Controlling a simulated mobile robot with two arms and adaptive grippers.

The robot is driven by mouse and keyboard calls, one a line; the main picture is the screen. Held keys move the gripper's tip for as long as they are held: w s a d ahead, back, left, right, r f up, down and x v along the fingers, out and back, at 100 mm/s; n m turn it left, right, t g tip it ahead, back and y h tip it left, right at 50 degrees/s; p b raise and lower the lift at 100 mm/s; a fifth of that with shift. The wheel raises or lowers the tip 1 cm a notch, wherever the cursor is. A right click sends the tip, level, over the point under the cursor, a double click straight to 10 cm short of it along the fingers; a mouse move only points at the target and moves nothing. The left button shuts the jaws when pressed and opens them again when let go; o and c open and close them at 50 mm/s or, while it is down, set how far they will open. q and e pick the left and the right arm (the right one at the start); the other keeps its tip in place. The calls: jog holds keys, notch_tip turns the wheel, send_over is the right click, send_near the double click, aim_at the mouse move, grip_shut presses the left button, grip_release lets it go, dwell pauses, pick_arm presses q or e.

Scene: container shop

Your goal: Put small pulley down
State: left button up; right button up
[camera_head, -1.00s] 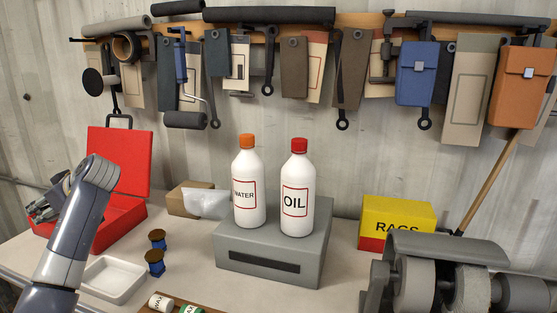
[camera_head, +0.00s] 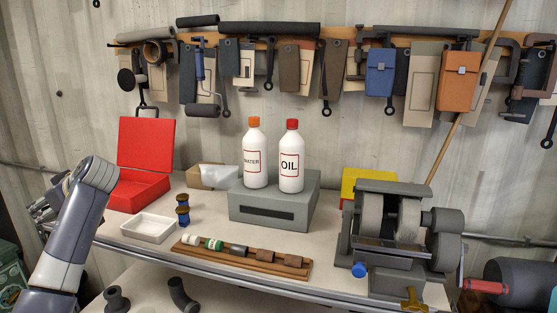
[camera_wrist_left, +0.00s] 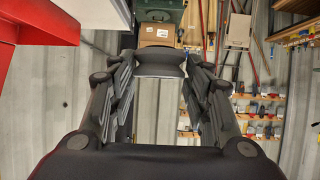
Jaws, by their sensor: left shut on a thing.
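My left gripper (camera_head: 47,204) is at the left edge of the head view, beside the red toolbox and off the bench's left end. In the left wrist view its fingers (camera_wrist_left: 161,72) are shut on the small pulley (camera_wrist_left: 161,63), a dark grey spool-shaped piece held between the fingertips. The pulley is hard to make out in the head view, behind my arm. My right gripper is not in view.
An open red toolbox (camera_head: 137,194) stands at the bench's left end. A grinder (camera_head: 395,225) fills the right side. A lower shelf holds pipe fittings (camera_head: 183,295).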

pick_arm(q)
jog(key=s+d+f+m+t+h+b, duration=0.1)
jog(key=d+f+m+t+h+b, duration=0.2)
jog(key=d, duration=0.7)
jog(key=d+f+m+t+h+b, duration=0.25)
jog(key=d+m, duration=0.25)
jog(key=d, duration=0.4)
pick_arm(e)
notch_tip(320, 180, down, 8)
jog(key=b, duration=0.2)
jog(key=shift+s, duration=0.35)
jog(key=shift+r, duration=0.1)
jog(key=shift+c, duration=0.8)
pick_arm(q)
jog(key=s+d+f+m+t+h, duration=0.1)
jog(key=s+d+f+m+h, duration=0.2)
jog(key=s+d, duration=0.3)
jog(key=s+d+f+m+t+h, duration=0.1)
jog(key=s+d+f+m+h, duration=0.2)
jog(key=s+d, duration=0.3)
jog(key=d, duration=0.4)
jog(key=shift+d+t, duration=0.15)
jog(key=shift+t, duration=0.2)
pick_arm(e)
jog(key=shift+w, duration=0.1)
